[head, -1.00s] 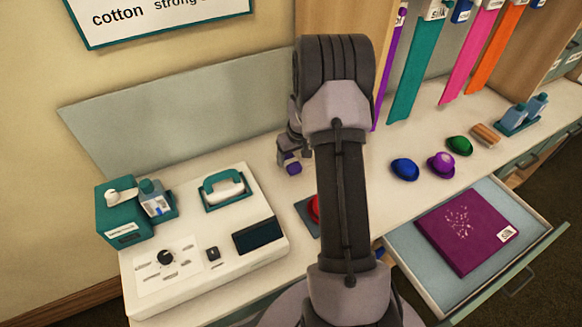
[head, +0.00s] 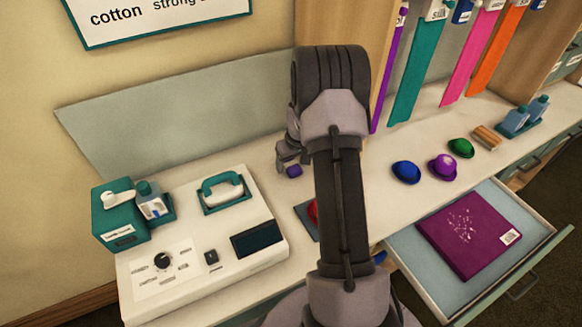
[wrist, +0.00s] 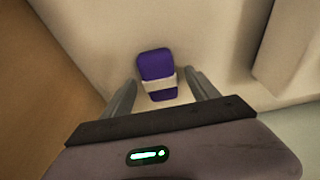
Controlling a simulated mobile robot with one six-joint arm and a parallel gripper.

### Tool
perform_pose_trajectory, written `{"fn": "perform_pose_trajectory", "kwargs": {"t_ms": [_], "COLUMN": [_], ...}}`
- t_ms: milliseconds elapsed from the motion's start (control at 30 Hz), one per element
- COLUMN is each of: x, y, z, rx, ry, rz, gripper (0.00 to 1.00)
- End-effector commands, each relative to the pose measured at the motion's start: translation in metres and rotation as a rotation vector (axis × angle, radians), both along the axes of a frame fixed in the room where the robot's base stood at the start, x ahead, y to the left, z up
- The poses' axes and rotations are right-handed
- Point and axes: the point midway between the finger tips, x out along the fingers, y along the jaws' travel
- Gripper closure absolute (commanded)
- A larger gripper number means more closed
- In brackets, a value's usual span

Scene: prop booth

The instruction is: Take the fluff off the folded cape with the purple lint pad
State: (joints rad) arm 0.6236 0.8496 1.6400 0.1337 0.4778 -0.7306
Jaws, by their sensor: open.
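The purple lint pad (head: 294,171) lies on the pale counter beside the wall panel. In the wrist view the purple lint pad (wrist: 156,66) has a whitish band across its lower part. My gripper (wrist: 162,78) is open, with one finger to each side of the pad in that view; I see a gap on both sides. In the head view my gripper (head: 283,166) is just left of the pad and partly hidden by my arm. The folded cape (head: 466,242) is deep magenta, with pale fluff (head: 463,224) and a white label, and lies in the open drawer.
A white machine with a dial (head: 200,240) and a teal dispenser (head: 122,215) stand at left. Blue (head: 406,172), purple (head: 442,167) and green hats (head: 461,148) and a wooden brush (head: 487,137) sit on the right counter. The open drawer (head: 420,277) juts out in front.

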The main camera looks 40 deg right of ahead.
Motion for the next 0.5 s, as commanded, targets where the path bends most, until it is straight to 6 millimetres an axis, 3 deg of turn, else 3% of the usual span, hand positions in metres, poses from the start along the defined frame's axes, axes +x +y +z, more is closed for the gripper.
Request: {"fn": "perform_pose_trajectory", "kwargs": {"t_ms": [167, 500], "x": [0.0000, 0.0000], "y": [0.0000, 0.0000], "z": [0.0003, 0.0003], "rx": [0.000, 0.000], "ry": [0.000, 0.000], "rz": [0.000, 0.000], "gripper": [0.31, 0.96]}}
